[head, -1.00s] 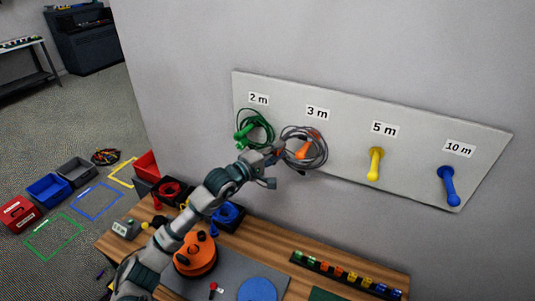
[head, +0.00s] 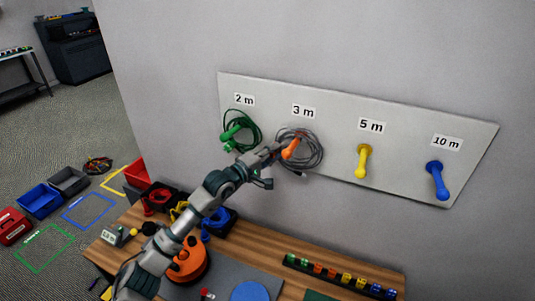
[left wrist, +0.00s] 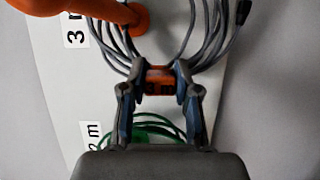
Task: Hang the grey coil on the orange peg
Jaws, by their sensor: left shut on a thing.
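The grey coil (head: 316,157) is at the orange peg (head: 291,149), below the "3 m" label on the wall board. The peg's end sticks out in front of the strands, and the coil looks looped around it, close to the board. My left gripper (head: 270,154) is left of the peg, shut on the coil's orange tag. In the left wrist view the tag (left wrist: 159,80) sits between the fingertips, with grey strands (left wrist: 208,38) fanning out on both sides. The orange peg (left wrist: 138,18) shows there at the top left. My right gripper is not in view.
A green coil (head: 256,130) hangs on the green peg (head: 231,131) just left. The yellow peg (head: 363,161) and blue peg (head: 436,180) are bare, to the right. Below is a wooden table (head: 250,247) with an orange reel (head: 187,262) and small coloured blocks (head: 330,271).

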